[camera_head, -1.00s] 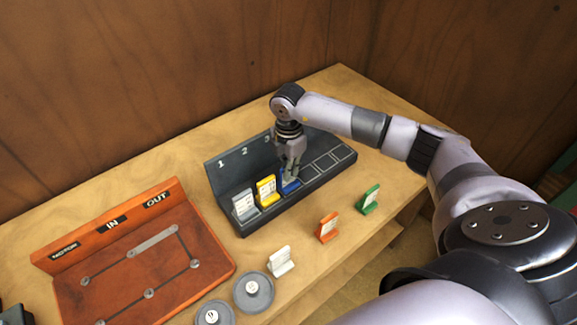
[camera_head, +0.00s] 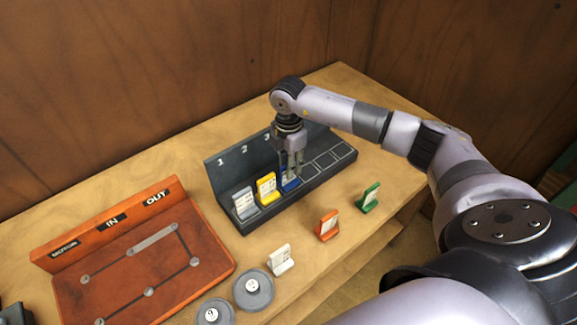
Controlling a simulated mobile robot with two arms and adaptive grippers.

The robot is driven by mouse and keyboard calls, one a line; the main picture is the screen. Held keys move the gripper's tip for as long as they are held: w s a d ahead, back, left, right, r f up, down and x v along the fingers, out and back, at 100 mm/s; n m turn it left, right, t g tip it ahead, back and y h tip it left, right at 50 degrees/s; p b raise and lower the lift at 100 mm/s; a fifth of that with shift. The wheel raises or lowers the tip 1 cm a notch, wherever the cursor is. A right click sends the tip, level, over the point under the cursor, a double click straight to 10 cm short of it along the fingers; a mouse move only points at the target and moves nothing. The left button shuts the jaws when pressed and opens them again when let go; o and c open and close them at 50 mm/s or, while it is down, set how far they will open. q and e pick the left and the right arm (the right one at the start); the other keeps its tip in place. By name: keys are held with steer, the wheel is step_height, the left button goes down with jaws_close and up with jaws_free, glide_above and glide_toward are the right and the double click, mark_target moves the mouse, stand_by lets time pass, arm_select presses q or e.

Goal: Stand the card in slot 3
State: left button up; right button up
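The dark card rack (camera_head: 232,222) stands on the table with numbers along its back wall; 1, 2 and 3 are readable. A blue card (camera_head: 291,185) stands in the third slot from the left, partly hidden by my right gripper. My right gripper (camera_head: 291,176) points down over the blue card, its two fingers apart on either side of the card's top. A grey card (camera_head: 244,204) stands in slot 1 and a yellow card (camera_head: 266,189) in slot 2. My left gripper is not in view.
White (camera_head: 281,260), orange (camera_head: 328,226) and green (camera_head: 369,198) cards stand on the table in front of the rack. Two grey discs (camera_head: 254,290) lie at the front. An orange-brown panel (camera_head: 205,255) stands at the left. The rack's slots at right are empty.

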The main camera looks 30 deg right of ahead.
step_height(320, 180, up, 10)
steer(key=b, duration=0.3)
steer(key=shift+f, duration=0.15)
steer(key=shift+r, duration=0.7)
steer(key=shift+s+f, duration=0.1)
